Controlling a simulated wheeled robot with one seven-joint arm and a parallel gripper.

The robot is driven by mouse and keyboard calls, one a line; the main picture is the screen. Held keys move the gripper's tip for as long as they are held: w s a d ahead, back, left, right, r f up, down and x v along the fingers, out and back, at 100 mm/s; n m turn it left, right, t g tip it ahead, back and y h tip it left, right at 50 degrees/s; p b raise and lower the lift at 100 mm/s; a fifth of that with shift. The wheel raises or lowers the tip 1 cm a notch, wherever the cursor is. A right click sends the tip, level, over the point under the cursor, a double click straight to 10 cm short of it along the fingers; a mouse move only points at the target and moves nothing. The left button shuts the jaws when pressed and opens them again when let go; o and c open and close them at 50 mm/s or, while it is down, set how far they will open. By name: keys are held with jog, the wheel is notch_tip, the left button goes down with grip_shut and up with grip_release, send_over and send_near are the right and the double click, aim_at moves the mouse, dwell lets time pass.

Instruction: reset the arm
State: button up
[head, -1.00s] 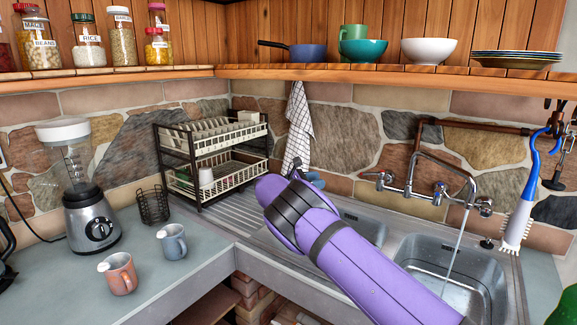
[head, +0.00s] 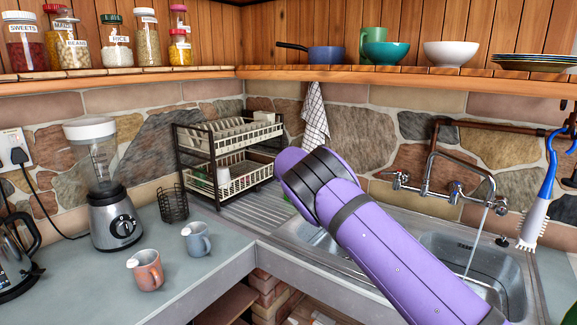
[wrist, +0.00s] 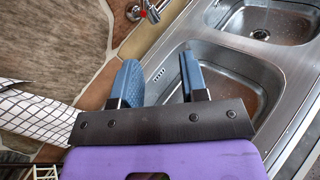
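My purple arm (head: 385,240) reaches up and left across the front of the sink in the head view. My gripper (wrist: 160,80) shows in the wrist view as two blue-padded fingers, spread apart with nothing between them. They are over the near basin of the metal sink (wrist: 280,85), close to the stone wall. In the head view my arm hides the gripper and part of the sink (head: 503,290).
A dish rack (head: 245,172) and hanging checked towel (head: 314,115) are behind the arm. A blender (head: 113,215), two mugs (head: 146,270) and a wire holder (head: 173,203) stand on the left counter. Water runs from the tap (head: 455,190). A shelf (head: 390,73) crosses above.

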jog(key=s+d+r+m+g+y, duration=0.3)
jog(key=s+d+r+m+y, duration=0.45)
jog(key=s+d+r, duration=0.85)
jog(key=s+d+r+m+t+y, duration=0.1)
jog(key=s+d+r+m+y, duration=0.1)
jog(key=s, duration=0.6)
jog(key=s+d+r+m+y, duration=0.2)
jog(key=s+y, duration=0.1)
jog(key=s, duration=0.6)
jog(key=s+a+f+m+t+y, duration=0.1)
jog(key=s+a+f+m+t, duration=0.1)
jog(key=s, duration=1.1)
jog(key=s+a+f+m+t+y, duration=0.1)
jog(key=s+a+m+y, duration=0.1)
jog(key=s, duration=1.1)
jog(key=shift+s+a+f+m+t, duration=0.2)
jog(key=shift+a+f+m+t, duration=0.2)
jog(key=shift+a+m, duration=0.4)
